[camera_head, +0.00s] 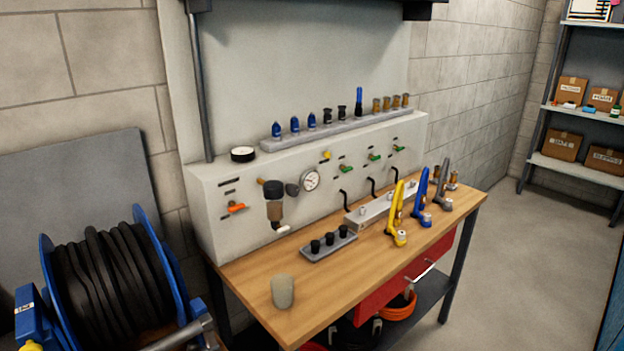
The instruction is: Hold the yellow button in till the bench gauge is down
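The yellow button (326,155) is a small round knob on the sloping upper face of the grey bench panel (232,190). A round white-faced gauge (310,180) is mounted on the panel below and left of the button. Its needle is too small to read. A second dial with a black rim (243,153) sits on the panel's top left. I cannot tell which of the two is the bench gauge. Neither of my grippers is in view, and nothing touches the button.
An orange-handled valve (236,207), a filter unit (274,205) and green valves (374,154) are on the panel. The wooden bench (340,285) holds a grey cup (282,291), a small tray (327,245) and yellow (397,215) and blue tools (421,197). A hose reel (115,270) stands left.

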